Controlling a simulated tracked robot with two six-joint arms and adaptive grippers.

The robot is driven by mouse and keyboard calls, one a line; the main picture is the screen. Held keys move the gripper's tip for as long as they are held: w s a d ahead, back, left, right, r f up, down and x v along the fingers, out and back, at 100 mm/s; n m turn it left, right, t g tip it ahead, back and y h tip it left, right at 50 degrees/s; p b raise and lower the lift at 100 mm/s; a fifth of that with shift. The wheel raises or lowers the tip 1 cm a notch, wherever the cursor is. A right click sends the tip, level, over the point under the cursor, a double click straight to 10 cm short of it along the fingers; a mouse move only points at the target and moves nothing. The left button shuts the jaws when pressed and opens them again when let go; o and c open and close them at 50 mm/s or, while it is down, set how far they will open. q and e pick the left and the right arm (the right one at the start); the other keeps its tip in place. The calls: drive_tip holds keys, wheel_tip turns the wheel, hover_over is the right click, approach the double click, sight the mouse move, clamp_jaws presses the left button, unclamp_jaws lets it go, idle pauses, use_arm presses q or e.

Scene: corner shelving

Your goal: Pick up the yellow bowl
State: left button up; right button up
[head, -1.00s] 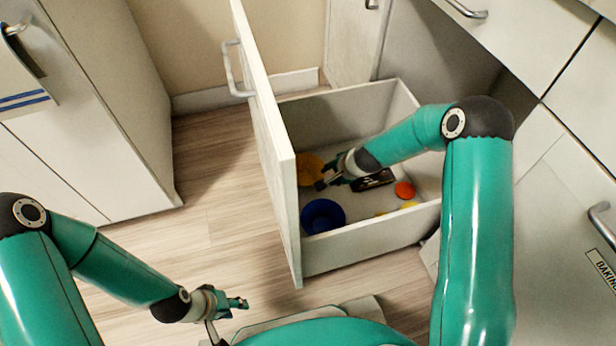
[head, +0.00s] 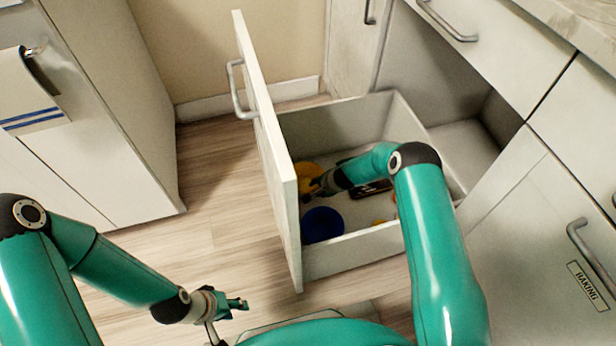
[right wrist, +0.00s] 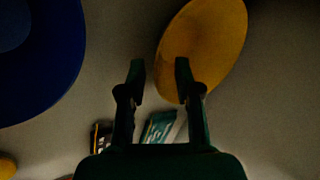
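The yellow bowl (head: 307,174) lies inside the open drawer (head: 352,248), near its front panel, and my right gripper partly covers it in the head view. My right gripper (head: 318,183) reaches down into the drawer beside the bowl. In the right wrist view the gripper (right wrist: 160,72) is open with nothing between its fingers. The yellow bowl (right wrist: 205,45) shows there behind and beyond the right finger; I cannot tell whether they touch. My left gripper (head: 238,304) is empty, low over the floor outside the drawer; its finger opening is too small to judge.
A blue bowl (head: 323,224) sits in the drawer near the yellow bowl and shows at left in the wrist view (right wrist: 40,55). A dark packet (head: 372,188) and small yellow item (head: 379,222) lie farther right. The drawer's tall front panel (head: 270,140) and walls surround the gripper.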

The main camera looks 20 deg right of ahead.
sight(305, 182)
drive_tip(key=shift+w+a+f+p, duration=0.2)
drive_tip(key=shift+w+f+p, duration=0.15)
drive_tip(key=shift+p, duration=0.25)
use_arm(q)
drive_tip(key=shift+r+p, duration=0.35)
drive_tip(key=shift+r, duration=1.2)
use_arm(e)
drive_tip(key=shift+x, duration=0.85)
drive_tip(key=shift+s+f, duration=0.1)
drive_tip(key=shift+s, duration=0.05)
clamp_jaws()
